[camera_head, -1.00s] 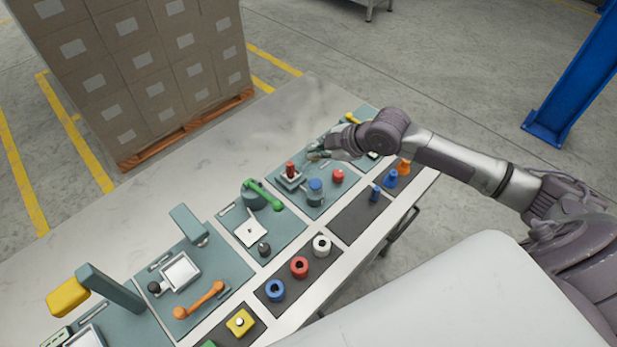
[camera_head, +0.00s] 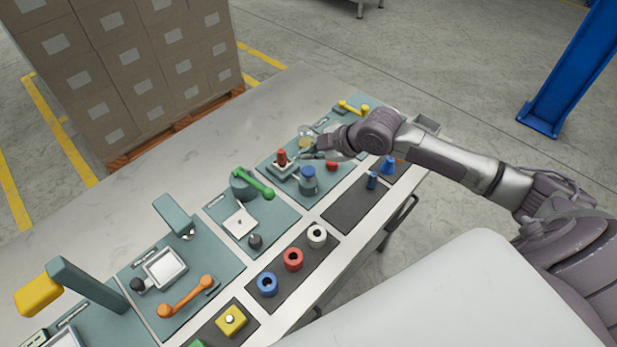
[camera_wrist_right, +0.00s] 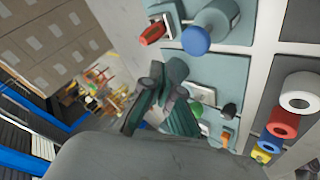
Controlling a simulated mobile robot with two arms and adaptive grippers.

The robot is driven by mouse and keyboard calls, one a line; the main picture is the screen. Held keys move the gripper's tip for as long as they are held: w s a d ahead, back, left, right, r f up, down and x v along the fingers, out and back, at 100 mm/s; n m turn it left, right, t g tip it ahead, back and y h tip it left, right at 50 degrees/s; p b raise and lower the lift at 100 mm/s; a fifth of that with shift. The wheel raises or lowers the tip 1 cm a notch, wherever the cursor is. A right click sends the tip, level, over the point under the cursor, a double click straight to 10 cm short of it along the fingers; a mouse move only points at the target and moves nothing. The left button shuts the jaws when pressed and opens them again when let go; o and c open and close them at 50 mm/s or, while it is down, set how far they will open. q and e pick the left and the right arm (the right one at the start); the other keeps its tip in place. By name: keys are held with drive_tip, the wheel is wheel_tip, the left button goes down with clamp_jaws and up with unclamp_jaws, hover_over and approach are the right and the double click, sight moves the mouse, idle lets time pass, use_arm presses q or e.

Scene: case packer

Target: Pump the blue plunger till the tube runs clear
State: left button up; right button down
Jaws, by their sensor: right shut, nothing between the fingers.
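The blue plunger (camera_head: 308,173) is a blue cap on a teal cylinder, upright on a teal panel. It also shows in the right wrist view (camera_wrist_right: 195,40), near the top and apart from the fingers. My right gripper (camera_head: 309,154) is shut and empty, above the panel just behind the plunger and to the right of a red-topped lever (camera_head: 282,156). A small clear round part with an amber base (camera_head: 306,142) stands behind the gripper; I cannot tell if it is the tube. My left gripper is out of view.
A green handle (camera_head: 254,183) is on the panel to the left. The back strip of the bench is bare.

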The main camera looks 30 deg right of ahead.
sight(309, 171)
wheel_tip(309, 171, down, 3)
drive_tip(key=shift+r, duration=0.15)
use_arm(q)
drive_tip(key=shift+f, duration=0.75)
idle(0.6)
use_arm(e)
drive_tip(key=shift+f, duration=0.45)
use_arm(q)
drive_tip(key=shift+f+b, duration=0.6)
drive_tip(key=shift+b, duration=0.25)
use_arm(e)
drive_tip(key=shift+s+f, duration=0.1)
drive_tip(key=shift+f, duration=1.25)
idle(0.3)
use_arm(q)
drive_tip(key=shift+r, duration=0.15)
use_arm(e)
drive_tip(key=shift+r, duration=0.15)
use_arm(q)
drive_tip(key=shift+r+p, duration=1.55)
drive_tip(key=shift+p, duration=0.2)
use_arm(e)
drive_tip(key=shift+r, duration=1.6)
